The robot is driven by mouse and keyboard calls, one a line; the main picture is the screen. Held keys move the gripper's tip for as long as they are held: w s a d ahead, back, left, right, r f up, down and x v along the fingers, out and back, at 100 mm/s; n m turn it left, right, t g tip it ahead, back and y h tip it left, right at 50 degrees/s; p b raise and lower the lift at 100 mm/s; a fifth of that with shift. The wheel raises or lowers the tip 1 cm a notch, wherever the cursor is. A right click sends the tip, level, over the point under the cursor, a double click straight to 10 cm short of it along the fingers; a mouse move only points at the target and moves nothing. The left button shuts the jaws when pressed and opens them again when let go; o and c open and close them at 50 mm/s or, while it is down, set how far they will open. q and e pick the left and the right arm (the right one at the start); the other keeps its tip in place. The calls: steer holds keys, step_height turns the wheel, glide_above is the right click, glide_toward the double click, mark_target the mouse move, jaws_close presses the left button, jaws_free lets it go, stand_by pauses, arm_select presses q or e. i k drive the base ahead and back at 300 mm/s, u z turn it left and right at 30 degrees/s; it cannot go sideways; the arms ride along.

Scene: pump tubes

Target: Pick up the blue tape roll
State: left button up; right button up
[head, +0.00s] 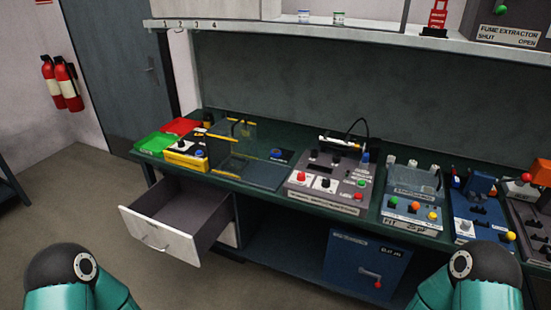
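A small round blue item (276,153), which looks like the blue tape roll, lies on the dark green workbench (230,182). It sits toward the back of the bench, left of the grey control box with coloured knobs. It is small in the picture, so its details are hard to make out. Only teal and black links of my two arms show at the bottom corners. Neither of my grippers is in view, and nothing is seen touching the blue item.
An open drawer (165,245) juts out below the bench's left part. Yellow-edged clear panels (235,135) stand left of the blue item. The grey control box (330,180) is right of it. A shelf (350,38) overhangs the back. A flat dark plate (255,173) lies in front.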

mark_target(276, 150)
steer(key=u, duration=0.4)
steer(key=i, duration=0.9)
steer(key=u, duration=0.5)
steer(key=i, duration=1.7)
steer(key=z, duration=0.65)
